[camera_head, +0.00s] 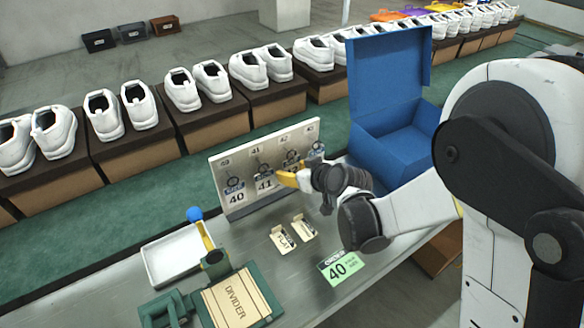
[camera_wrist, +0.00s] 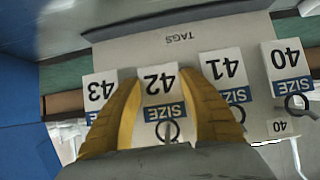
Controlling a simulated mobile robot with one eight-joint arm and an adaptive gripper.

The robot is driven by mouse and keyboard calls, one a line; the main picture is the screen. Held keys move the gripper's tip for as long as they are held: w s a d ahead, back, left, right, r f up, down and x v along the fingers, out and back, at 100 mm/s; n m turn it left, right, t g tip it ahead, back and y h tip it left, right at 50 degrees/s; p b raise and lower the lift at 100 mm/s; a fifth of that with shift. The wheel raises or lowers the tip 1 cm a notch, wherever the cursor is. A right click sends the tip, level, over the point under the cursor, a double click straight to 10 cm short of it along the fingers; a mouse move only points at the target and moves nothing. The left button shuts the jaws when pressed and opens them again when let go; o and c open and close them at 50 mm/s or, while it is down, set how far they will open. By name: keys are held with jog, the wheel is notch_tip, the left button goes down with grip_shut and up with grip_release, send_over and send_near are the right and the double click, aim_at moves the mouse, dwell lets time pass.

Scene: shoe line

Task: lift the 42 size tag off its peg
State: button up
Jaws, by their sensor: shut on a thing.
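The tag board (camera_head: 222,163) stands upright on the table with a row of hanging size tags. The white 42 size tag (camera_wrist: 158,88) with a blue SIZE band hangs among them; its ring shows near the peg, but I cannot tell whether it still bears on it. My gripper (camera_wrist: 165,110) has its yellow fingers on both sides of this tag, shut on it. In the head view my gripper (camera_head: 288,179) is at the board's front, right of the 41 tag (camera_head: 265,184), and mostly hides the 42 tag.
The 43 tag (camera_wrist: 100,92) and the 41 tag hang close on either side, with the 40 tag (camera_head: 236,197) beyond. An open blue box (camera_head: 385,75) stands right of the board. A green 40 card (camera_head: 338,267), a white tray (camera_head: 150,262) and a divider (camera_head: 237,299) lie in front.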

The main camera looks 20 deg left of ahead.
jog(key=shift+r, duration=0.2)
jog(key=shift+s+d, duration=0.1)
jog(key=shift+d, duration=0.05)
dwell(0.3)
jog(key=shift+v, duration=0.85)
jog(key=shift+s+d+f, duration=0.15)
jog(key=shift+f, duration=0.05)
jog(key=shift+s+d+b, duration=0.35)
jog(key=shift+s+d, duration=1.2)
jog(key=shift+d, duration=0.25)
jog(key=p+v, duration=0.1)
jog(key=v, duration=0.5)
jog(key=shift+f+p, duration=0.15)
jog(key=shift+p, duration=0.25)
